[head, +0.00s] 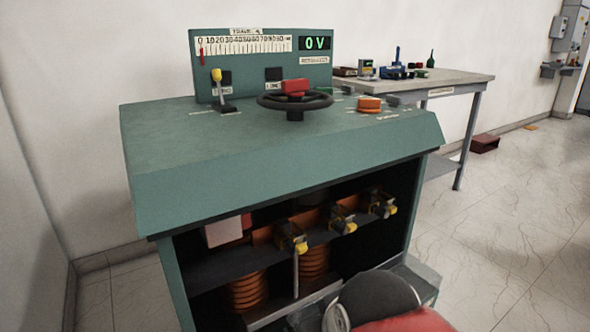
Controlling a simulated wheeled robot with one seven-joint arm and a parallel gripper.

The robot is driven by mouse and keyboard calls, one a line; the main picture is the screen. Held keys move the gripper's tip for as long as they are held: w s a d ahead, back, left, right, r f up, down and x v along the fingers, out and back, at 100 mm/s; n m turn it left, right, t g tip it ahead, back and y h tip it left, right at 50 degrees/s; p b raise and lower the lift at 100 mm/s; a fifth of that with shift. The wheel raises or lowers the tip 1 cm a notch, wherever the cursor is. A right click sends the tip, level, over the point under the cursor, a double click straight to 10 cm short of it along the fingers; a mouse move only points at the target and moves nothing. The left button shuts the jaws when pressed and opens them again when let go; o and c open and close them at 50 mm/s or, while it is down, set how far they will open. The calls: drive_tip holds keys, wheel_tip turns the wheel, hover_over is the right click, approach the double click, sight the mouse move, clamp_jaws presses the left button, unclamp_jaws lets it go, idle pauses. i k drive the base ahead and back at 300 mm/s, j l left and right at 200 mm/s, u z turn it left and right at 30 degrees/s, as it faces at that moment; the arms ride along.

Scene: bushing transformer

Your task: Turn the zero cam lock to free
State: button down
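A green console (240,165) stands in front of me with a sloped front edge. Parts of my arm show at the bottom edge. My gripper's fingers do not show.
Below the top is an open bay with orange coils (249,292) and several yellow-tipped parts. A side table (450,82) with small items stands behind right. Floor at right is mostly clear.

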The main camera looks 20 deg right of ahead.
sight(348, 90)
drive_tip(key=l+u, duration=0.15)
drive_tip(key=l, duration=0.55)
drive_tip(key=l+u, duration=0.15)
drive_tip(key=l, duration=0.5)
drive_tip(key=k+l+u, duration=0.1)
drive_tip(key=l, duration=0.55)
drive_tip(key=i+l+u, duration=0.1)
drive_tip(key=l+u, duration=0.3)
drive_tip(key=l, duration=0.75)
drive_tip(key=k+l+u, duration=0.1)
drive_tip(key=l+u, duration=0.35)
drive_tip(key=l, duration=0.7)
